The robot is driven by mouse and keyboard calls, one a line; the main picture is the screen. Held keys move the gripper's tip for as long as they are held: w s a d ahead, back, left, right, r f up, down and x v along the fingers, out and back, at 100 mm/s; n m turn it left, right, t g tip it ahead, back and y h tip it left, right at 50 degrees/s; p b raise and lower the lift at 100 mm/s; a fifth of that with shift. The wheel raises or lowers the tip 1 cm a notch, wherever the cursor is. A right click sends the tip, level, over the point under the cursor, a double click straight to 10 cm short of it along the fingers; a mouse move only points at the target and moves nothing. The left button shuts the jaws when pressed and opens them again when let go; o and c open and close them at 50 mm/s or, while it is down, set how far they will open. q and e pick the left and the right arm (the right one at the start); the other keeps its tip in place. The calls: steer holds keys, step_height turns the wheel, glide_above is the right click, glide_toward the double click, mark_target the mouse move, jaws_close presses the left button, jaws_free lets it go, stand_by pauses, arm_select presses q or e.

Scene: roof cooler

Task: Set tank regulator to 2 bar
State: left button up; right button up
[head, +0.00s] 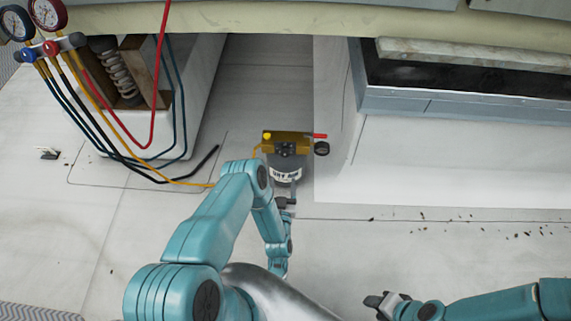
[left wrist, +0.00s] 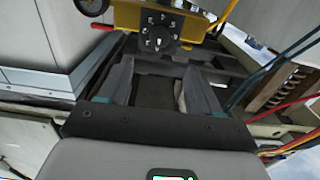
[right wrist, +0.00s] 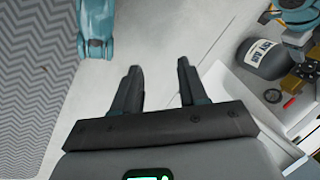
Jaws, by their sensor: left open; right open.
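The yellow regulator (head: 290,136) sits on top of the grey tank (head: 285,180) with a white label, which stands on the roof floor. Its dark knob (head: 286,149) faces me, and a black gauge (head: 321,149) and red lever (head: 320,136) are at its right. The knob (left wrist: 158,32) shows large in the left wrist view with pale marks around it; the setting is unreadable. My left gripper (head: 287,198) is open and empty, just in front of the tank below the knob. My right gripper (head: 379,301) is open and empty, low and right of the tank.
A manifold with two gauges and several coloured hoses (head: 151,143) hangs at the left before a white unit with a spring (head: 117,70). A grey metal frame (head: 450,100) is at the back right.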

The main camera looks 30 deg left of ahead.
mark_target(285, 155)
arm_select(q)
steer(key=b+x, duration=0.8)
steer(key=x, duration=0.3)
steer(key=shift+w, duration=0.4)
arm_select(e)
step_height(285, 155, down, 9)
steer(key=w+d+t, duration=0.1)
steer(key=w, duration=0.1)
steer(key=shift+w, duration=0.35)
arm_select(q)
steer(key=c, duration=1)
